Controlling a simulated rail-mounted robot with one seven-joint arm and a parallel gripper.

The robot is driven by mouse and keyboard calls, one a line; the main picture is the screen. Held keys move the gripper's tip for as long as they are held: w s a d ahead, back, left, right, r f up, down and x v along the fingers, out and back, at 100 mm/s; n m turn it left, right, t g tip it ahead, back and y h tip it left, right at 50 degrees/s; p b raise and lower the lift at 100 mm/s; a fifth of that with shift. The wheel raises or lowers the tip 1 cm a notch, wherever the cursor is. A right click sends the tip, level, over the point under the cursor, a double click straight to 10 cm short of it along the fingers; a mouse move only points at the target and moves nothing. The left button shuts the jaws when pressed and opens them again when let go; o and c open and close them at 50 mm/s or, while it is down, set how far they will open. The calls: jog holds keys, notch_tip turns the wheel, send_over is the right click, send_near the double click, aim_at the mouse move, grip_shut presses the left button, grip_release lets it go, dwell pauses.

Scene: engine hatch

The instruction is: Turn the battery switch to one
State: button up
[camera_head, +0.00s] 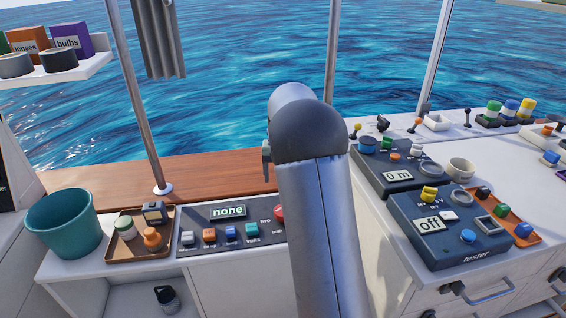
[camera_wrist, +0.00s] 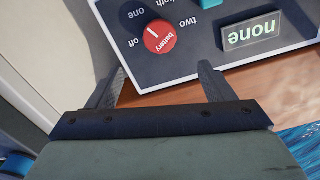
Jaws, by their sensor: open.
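The battery switch is a round red knob (camera_wrist: 166,42) on a dark panel, upside down in the wrist view. A short white mark lies on its side facing the labels "off" and "one"; I cannot tell exactly which it points at. "Both" and "two" are further round. In the head view the knob (camera_head: 279,213) shows only partly, its right side hidden behind my arm. The display (camera_wrist: 252,32) beside it reads "none". My gripper (camera_wrist: 162,72) is open and empty, its fingertips just short of the knob, one toward each side.
The switch panel (camera_head: 187,246) also holds several small coloured switches. A brown tray (camera_head: 118,254) with small items and a teal bucket (camera_head: 65,226) stand to its left. A tester box (camera_head: 425,250) and other devices sit on the right counter. A metal post (camera_head: 135,100) rises behind.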

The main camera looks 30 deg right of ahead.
notch_tip(320, 180, up, 4)
jog(key=shift+r, duration=0.25)
dwell(0.4)
